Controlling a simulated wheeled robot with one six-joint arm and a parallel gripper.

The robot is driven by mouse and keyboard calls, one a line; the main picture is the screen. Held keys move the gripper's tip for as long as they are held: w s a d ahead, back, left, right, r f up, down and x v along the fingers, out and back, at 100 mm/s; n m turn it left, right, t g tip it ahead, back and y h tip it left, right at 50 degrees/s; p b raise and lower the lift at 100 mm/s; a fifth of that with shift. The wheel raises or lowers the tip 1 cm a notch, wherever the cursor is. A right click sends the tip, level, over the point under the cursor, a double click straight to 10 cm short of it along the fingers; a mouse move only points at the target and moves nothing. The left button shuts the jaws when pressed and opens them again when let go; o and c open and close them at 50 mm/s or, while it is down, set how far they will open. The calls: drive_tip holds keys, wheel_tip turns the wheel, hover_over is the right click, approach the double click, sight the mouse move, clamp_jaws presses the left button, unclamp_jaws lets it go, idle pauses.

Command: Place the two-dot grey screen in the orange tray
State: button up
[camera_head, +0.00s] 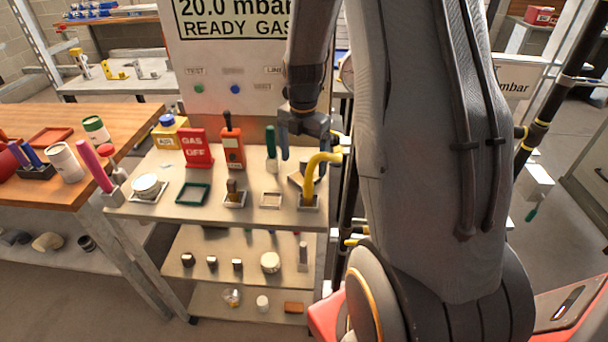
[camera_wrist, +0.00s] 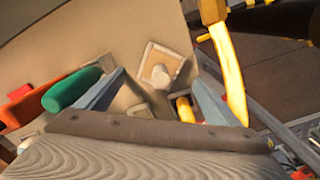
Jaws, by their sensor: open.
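My gripper (camera_head: 306,168) is open above the right part of the bench top, beside a yellow hooked handle. In the wrist view its two blue-grey fingers (camera_wrist: 160,100) are spread, with a small pale block (camera_wrist: 143,112) low between them. In the head view a small grey tilted piece (camera_head: 296,179) shows between or behind the fingers. I see no dots, so I cannot tell whether it is the two-dot grey screen. A flat orange-red tray (camera_head: 50,137) lies on the wooden table at left; I cannot be sure it is the orange tray.
The yellow handle (camera_head: 318,170) stands close by the right finger, and also shows in the wrist view (camera_wrist: 226,62). A green-handled tool (camera_head: 271,148), an orange meter (camera_head: 232,145) and a red GAS OFF sign (camera_head: 196,148) stand to the left. A green tray (camera_head: 193,193) sits in front.

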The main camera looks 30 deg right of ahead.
sight(304, 170)
drive_tip(key=shift+w+d+f+p, duration=0.15)
drive_tip(key=shift+f+p, duration=0.3)
drive_tip(key=shift+f, duration=0.75)
drive_tip(key=shift+w+d+f+p, duration=0.15)
drive_tip(key=shift+f+p, duration=0.25)
drive_tip(key=shift+f, duration=0.8)
drive_tip(key=shift+s, duration=0.1)
drive_tip(key=shift+c, duration=0.5)
drive_tip(key=c, duration=1.2)
drive_tip(key=shift+r, duration=0.15)
